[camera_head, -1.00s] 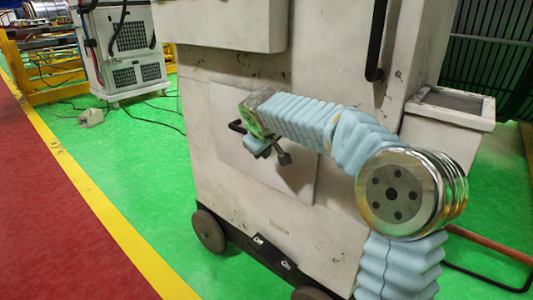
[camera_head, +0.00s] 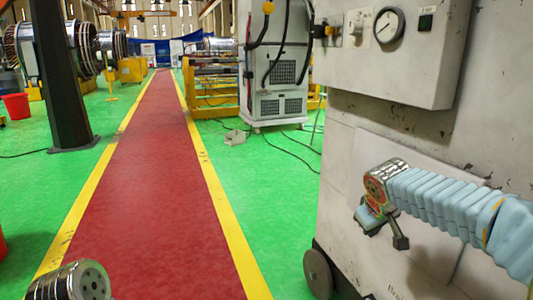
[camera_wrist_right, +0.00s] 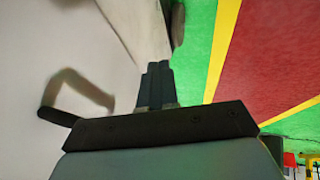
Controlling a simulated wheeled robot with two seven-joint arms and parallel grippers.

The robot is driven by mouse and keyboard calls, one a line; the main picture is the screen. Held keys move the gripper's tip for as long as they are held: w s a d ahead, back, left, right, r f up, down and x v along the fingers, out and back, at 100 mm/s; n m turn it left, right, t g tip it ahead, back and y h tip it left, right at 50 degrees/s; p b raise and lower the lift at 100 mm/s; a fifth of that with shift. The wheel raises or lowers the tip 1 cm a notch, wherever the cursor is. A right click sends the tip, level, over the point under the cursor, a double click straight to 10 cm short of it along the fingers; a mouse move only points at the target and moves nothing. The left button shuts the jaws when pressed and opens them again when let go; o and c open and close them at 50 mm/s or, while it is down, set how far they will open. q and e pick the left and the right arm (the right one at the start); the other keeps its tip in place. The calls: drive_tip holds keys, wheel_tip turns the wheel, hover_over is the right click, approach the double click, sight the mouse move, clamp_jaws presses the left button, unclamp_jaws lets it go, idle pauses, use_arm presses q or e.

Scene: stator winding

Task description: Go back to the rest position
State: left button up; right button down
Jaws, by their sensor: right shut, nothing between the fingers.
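My right arm, in a pale blue sleeve, comes in from the right in the head view. Its gripper (camera_head: 401,242) hangs beside the front of the pale machine cabinet, small in the picture. In the right wrist view the two dark fingers of the right gripper (camera_wrist_right: 157,72) lie side by side, shut, with nothing between them. My left gripper is out of view. Only a metal joint of my own shows at the bottom left of the head view.
The pale cabinet (camera_head: 345,190) with a gauge (camera_head: 389,27) stands close on the right. A dark handle (camera_wrist_right: 50,92) shows beside the fingers in the wrist view. A red walkway (camera_head: 150,200) with yellow edges runs clear ahead. A dark post (camera_head: 62,90) stands left.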

drive_tip(key=s+a+f+g+y, duration=0.15)
drive_tip(key=a+f, duration=0.25)
drive_tip(key=f, duration=0.5)
drive_tip(key=s+a+f+g+y, duration=0.15)
drive_tip(key=a+f, duration=0.25)
drive_tip(key=f, duration=0.6)
drive_tip(key=s+a+f+y, duration=0.1)
drive_tip(key=s+a+f, duration=0.25)
drive_tip(key=f, duration=0.55)
drive_tip(key=s+a+f+m+g+y, duration=0.1)
drive_tip(key=s+a+f+m, duration=0.1)
drive_tip(key=s+f, duration=0.6)
drive_tip(key=s+a+f+m+y, duration=0.1)
drive_tip(key=s+a+f+m, duration=0.2)
drive_tip(key=s+f, duration=0.5)
drive_tip(key=s, duration=0.3)
drive_tip(key=shift+s+a+f+g, duration=0.15)
drive_tip(key=shift+a+f+g, duration=0.05)
drive_tip(key=shift+g, duration=0.2)
